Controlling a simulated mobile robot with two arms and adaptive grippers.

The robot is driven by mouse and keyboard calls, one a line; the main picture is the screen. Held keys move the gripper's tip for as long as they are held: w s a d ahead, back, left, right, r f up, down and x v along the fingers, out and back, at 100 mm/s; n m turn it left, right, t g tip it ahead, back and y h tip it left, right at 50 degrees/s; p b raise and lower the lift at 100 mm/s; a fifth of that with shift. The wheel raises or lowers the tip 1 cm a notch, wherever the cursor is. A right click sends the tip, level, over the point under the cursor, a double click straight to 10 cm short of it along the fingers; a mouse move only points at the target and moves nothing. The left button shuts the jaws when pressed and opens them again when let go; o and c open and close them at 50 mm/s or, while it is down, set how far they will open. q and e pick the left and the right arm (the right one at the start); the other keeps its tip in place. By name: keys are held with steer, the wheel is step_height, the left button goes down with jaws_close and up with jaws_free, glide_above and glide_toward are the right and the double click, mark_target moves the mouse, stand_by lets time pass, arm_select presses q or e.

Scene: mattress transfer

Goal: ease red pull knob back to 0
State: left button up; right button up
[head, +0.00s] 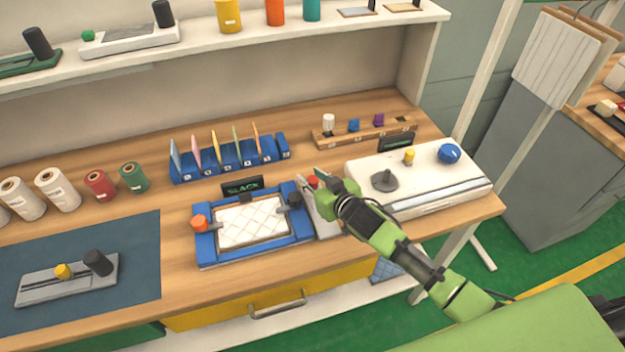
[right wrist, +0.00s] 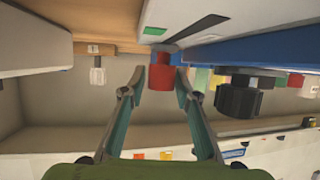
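The red pull knob (right wrist: 161,72) is a short red cylinder on a pale slide plate with a green mark and a dark slot. In the head view the red knob (head: 313,181) shows just left of my right gripper (head: 318,184), on the pale plate (head: 325,222) beside the blue-framed tray. In the right wrist view my right gripper (right wrist: 160,82) has its two fingers on either side of the knob, with narrow gaps seeming to remain. I cannot tell how deep the knob sits between them. My left gripper is not in view.
The blue frame (head: 204,248) with a white quilted pad has a black knob (head: 295,200) close to my right gripper. A white box (head: 450,185) with a blue ball knob stands to the right. A wooden rack (head: 340,137) stands behind.

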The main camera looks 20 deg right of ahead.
steer(key=shift+f, duration=0.1)
steer(key=shift+s, duration=0.1)
steer(key=v, duration=1.1)
steer(key=shift+s+d+r, duration=0.1)
steer(key=shift+s+r, duration=0.1)
steer(key=shift+s, duration=0.15)
